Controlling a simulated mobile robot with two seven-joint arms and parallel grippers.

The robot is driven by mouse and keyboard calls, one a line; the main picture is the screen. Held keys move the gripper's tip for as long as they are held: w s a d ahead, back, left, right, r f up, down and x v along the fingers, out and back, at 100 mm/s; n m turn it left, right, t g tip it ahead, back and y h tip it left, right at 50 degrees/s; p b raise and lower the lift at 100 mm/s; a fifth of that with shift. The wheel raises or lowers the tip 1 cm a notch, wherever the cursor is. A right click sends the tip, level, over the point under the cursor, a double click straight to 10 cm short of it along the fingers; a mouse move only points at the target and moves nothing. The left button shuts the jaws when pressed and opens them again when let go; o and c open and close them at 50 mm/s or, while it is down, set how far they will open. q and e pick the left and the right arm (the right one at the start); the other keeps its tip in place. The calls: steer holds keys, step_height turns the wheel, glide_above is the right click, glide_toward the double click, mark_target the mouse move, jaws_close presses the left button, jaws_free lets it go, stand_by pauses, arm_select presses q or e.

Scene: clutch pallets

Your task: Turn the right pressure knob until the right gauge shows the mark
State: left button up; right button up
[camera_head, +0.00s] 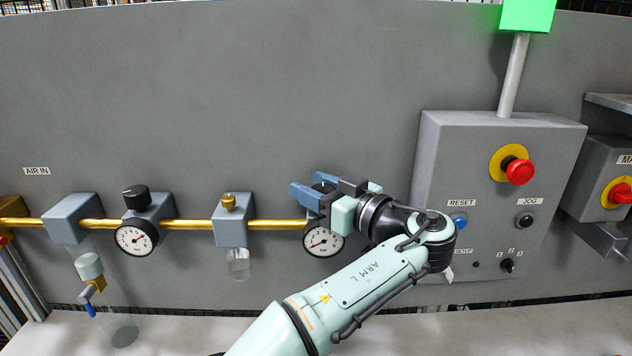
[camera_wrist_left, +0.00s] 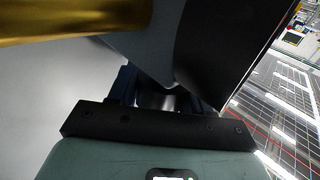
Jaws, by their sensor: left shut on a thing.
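The right gauge (camera_head: 323,241) is a round white dial under the brass pipe, its upper edge partly covered by my left gripper. Its needle seems to point to the lower left; the mark is too small to make out. The right pressure knob (camera_head: 322,187) is dark and mostly hidden between the blue fingers of my left gripper (camera_head: 308,186), which is shut on it from the right. My right gripper is in neither view.
The left knob (camera_head: 135,192) and left gauge (camera_head: 134,238) sit further left on the brass pipe (camera_head: 185,224). A filter unit (camera_head: 231,222) stands between. The control box (camera_head: 480,200), with a red emergency button (camera_head: 519,172), is close right of my left wrist.

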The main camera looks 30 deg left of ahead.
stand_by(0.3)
arm_select(q)
steer(key=o, duration=1)
steer(key=v, duration=1.3)
steer(key=shift+d, duration=0.2)
